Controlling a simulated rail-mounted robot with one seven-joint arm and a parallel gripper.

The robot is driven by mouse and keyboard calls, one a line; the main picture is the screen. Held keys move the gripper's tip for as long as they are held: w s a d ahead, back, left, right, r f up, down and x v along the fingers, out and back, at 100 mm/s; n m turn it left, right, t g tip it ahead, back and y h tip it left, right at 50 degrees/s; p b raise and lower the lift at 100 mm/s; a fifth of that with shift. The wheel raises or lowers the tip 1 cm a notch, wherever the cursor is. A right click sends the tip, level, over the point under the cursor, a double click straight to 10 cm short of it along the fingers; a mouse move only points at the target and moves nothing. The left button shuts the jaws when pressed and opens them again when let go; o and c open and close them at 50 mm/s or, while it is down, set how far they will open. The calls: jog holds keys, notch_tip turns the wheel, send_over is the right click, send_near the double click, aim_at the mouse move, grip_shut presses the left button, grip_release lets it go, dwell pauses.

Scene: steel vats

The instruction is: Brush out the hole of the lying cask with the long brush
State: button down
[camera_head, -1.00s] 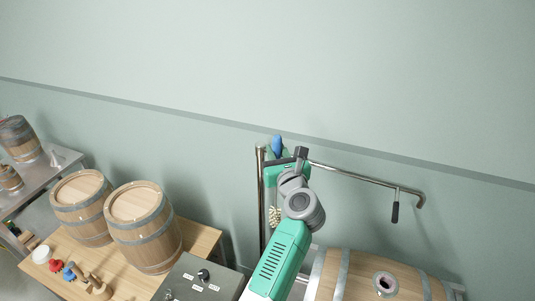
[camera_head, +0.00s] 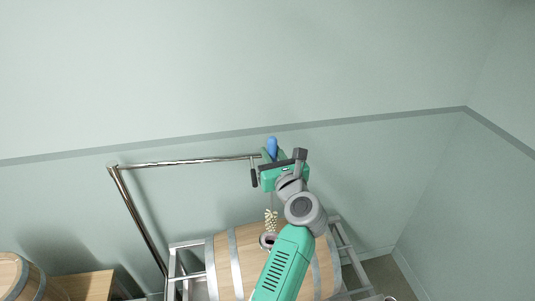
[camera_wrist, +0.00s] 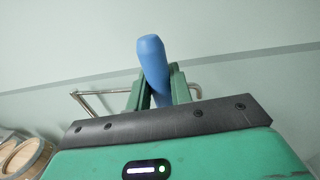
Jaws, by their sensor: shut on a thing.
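The long brush has a blue handle (camera_head: 272,147) and a pale bristle head (camera_head: 271,220) that hangs down on a thin shaft. My gripper (camera_head: 270,160) is shut on the blue handle, which also shows between the fingers in the wrist view (camera_wrist: 153,70). The lying cask (camera_head: 226,262) rests on its side in a metal rack, partly hidden behind my arm. Its hole (camera_head: 267,241) is on top, with a pale rim. The bristle head appears just above the hole; whether its tip is inside I cannot tell.
A metal pipe (camera_head: 190,162) runs across behind the cask, with a dark hanging end (camera_head: 254,178) close to my gripper. The metal rack (camera_head: 190,245) frames the cask. A wooden table (camera_head: 88,285) with an upright cask (camera_head: 18,278) stands at lower left. The right side is clear.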

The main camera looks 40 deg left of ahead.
jog(key=shift+f, duration=0.1)
jog(key=shift+f+b, duration=1.85)
jog(key=shift+f, duration=1)
jog(key=shift+p, duration=0.55)
jog(key=shift+f+b, duration=3.05)
jog(key=shift+f, duration=1.2)
